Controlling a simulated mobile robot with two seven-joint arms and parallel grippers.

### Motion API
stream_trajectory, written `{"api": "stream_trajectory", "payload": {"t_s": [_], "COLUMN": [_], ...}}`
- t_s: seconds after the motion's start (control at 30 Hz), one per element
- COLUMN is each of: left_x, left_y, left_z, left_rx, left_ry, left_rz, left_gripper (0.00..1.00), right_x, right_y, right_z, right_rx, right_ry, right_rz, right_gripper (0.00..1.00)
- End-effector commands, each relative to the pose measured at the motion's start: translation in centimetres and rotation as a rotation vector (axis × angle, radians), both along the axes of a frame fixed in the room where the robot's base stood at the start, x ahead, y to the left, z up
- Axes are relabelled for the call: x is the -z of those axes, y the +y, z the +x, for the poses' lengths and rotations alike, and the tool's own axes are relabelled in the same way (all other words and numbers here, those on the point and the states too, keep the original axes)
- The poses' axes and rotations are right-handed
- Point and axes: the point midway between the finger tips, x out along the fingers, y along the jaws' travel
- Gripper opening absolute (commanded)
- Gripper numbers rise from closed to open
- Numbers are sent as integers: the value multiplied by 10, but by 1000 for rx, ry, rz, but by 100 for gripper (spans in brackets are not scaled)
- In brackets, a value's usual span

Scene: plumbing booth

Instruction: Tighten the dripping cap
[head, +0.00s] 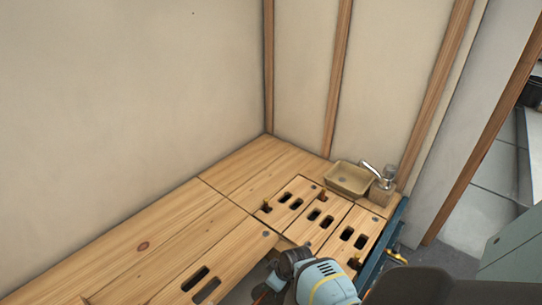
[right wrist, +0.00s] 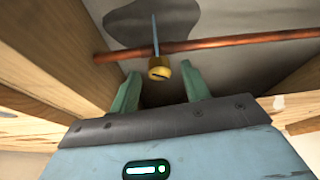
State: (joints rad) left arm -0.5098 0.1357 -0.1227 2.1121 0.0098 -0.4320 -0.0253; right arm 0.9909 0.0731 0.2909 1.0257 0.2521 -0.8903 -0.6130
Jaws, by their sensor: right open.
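The brass-yellow cap (right wrist: 159,69) shows in the right wrist view at a copper pipe (right wrist: 215,44) that runs across the picture. It has a dark slot-like mark on its face. A thin blue streak (right wrist: 155,35) runs from the cap to a dark wet-looking patch (right wrist: 190,18). My right gripper (right wrist: 160,80) is open, with its two green fingers on either side of the cap. Gaps show beside the cap; I cannot tell how far it lies in depth. In the head view the cap and pipe are hidden, and no left gripper shows.
Wooden beams flank the gripper closely in the right wrist view. In the head view, a wooden bench (head: 150,245) with slotted panels (head: 318,222) runs along the wall. A basin (head: 349,178) and a tap (head: 372,170) stand at its far right. My blue-grey arm is at the bench's front edge.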

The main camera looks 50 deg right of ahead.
Motion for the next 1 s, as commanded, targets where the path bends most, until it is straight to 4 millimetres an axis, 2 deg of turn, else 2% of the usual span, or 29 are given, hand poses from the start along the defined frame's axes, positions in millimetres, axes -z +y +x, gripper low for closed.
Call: {"api": "stream_trajectory", "payload": {"t_s": [0.33, 0.67, 1.0], "left_x": [1, 0, -3], "left_y": [-1, -1, -1], "left_z": [5, 5, 5], "left_rx": [-1, -1, -1], "left_ry": [-9, -10, -12], "left_rz": [-2, -2, -2], "left_gripper": [60, 60, 60], "right_x": [2, 2, 2], "right_y": [0, 0, 1], "right_z": [2, 1, 1], "right_rx": [0, 0, 48], "right_ry": [-1, -1, -1], "right_rz": [0, 0, 0], "right_gripper": [47, 4, 2]}}
